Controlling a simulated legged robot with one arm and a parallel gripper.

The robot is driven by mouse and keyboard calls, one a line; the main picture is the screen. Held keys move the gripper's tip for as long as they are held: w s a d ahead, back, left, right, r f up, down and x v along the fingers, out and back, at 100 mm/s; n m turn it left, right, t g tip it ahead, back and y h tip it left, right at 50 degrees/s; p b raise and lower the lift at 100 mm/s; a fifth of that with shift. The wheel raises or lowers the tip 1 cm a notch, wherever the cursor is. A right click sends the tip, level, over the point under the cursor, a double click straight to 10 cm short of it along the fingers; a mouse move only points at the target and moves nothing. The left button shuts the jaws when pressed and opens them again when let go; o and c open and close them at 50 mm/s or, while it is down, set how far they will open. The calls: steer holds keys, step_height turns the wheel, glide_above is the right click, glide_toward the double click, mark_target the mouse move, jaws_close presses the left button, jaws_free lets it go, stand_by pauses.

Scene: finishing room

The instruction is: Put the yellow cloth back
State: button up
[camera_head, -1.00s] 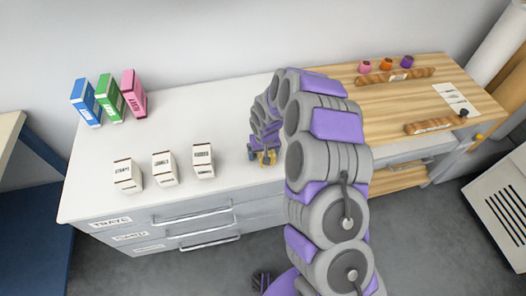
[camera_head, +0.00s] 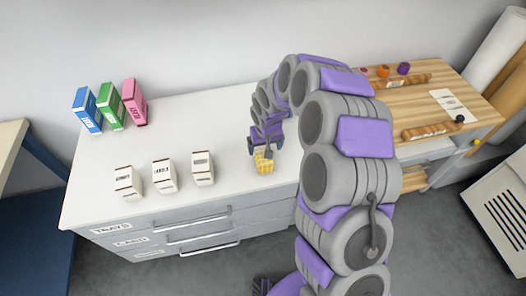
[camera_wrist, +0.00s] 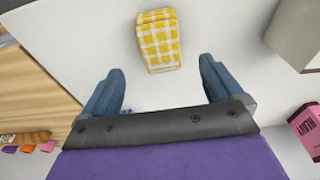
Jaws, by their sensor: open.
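The yellow and white checked cloth (camera_head: 263,162) lies folded on the white counter, near its front edge and right of the small white boxes. It also shows in the wrist view (camera_wrist: 158,40), top centre, just beyond the fingertips. My gripper (camera_wrist: 160,78) is open with blue fingers spread wide, and nothing is between them. In the head view my gripper (camera_head: 264,143) hangs over the counter right behind the cloth, and its fingers are partly hidden by my arm. I cannot tell how high it is above the counter.
Several labelled boxes stand left on the white counter (camera_head: 225,110): small white ones (camera_head: 164,175) in front, blue, green and pink ones (camera_head: 110,103) behind. Drawers (camera_head: 200,232) are below. A wooden worktop (camera_head: 420,115) with ribbed wooden bars is at right, partly behind my arm.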

step_height(320, 180, up, 2)
steer(key=shift+s+r, duration=0.1)
steer(key=shift+s, duration=0.05)
steer(key=shift+s+a+r, duration=0.1)
steer(key=shift+a, duration=0.05)
steer(key=s+d+r+g, duration=0.2)
steer(key=s+d+r, duration=0.7)
steer(key=s+r, duration=0.55)
steer(key=s+d+r+m, duration=0.1)
steer(key=s+d+r, duration=0.1)
steer(key=s, duration=1)
steer(key=s+d+r+m+g, duration=0.1)
steer(key=s+d, duration=0.4)
steer(key=s, duration=0.6)
steer(key=shift+s+r+m+g+h, duration=0.35)
steer(key=shift+r+m, duration=0.25)
steer(key=shift+r, duration=0.1)
steer(key=shift+c, duration=0.3)
